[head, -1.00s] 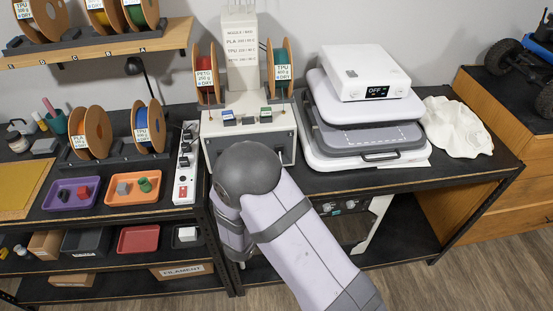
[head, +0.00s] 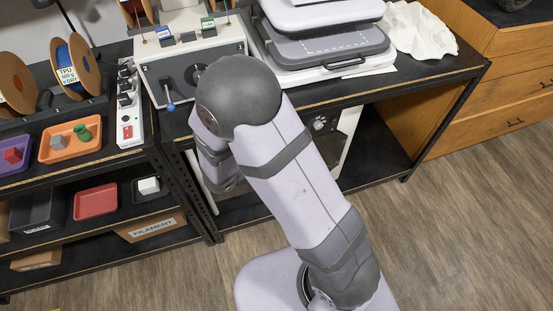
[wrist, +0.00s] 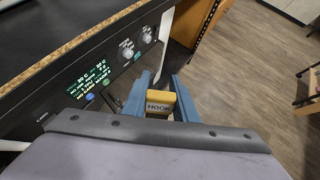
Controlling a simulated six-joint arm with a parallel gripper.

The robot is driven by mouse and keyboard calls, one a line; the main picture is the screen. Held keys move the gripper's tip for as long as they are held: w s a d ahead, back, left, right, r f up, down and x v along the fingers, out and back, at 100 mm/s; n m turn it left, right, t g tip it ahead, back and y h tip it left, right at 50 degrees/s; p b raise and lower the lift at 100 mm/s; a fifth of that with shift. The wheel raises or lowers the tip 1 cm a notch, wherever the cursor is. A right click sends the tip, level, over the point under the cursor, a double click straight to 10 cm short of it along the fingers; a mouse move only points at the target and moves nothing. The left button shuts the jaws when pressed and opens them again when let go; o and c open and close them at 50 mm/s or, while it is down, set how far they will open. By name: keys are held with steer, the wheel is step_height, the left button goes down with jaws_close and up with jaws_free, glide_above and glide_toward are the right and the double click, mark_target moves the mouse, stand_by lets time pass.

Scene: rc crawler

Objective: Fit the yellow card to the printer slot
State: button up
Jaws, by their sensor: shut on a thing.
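In the wrist view, my gripper (wrist: 160,100) has its two blue-grey fingers shut on the yellow card (wrist: 160,97), which bears the label "HOOK". The printer's black front panel (wrist: 113,72) is to the left of the gripper, with a lit display and two knobs. Small lettering at the panel's lower left seems to read "CARD". The card is apart from the panel. I cannot make out the slot; my wrist covers the lower part of the view. In the head view, part of the printer (head: 321,124) shows under the bench, and my arm hides the gripper and card.
The black bench edge (wrist: 75,45) overhangs the panel. A bench leg and wooden drawers (head: 490,110) stand to the right. A grey box with a blue-tipped lever (head: 168,92) sits on the bench above.

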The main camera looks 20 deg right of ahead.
step_height(320, 180, down, 19)
steer(key=d+m+g+y+b, duration=0.2)
steer(key=m+g+y+b, duration=0.6)
steer(key=b, duration=1.2)
steer(key=w+a+f+m+t, duration=0.2)
steer(key=w+a+m+t, duration=0.1)
steer(key=a+m, duration=0.5)
steer(key=w+a+f+m+t+y, duration=0.1)
steer(key=w+a+m+t, duration=0.2)
steer(key=a+m, duration=0.5)
steer(key=w+a, duration=0.1)
steer(key=a, duration=0.2)
steer(key=shift+a+f, duration=0.35)
steer(key=shift+w+p, duration=1.8)
steer(key=shift+w, duration=1.05)
steer(key=shift+b, duration=0.3)
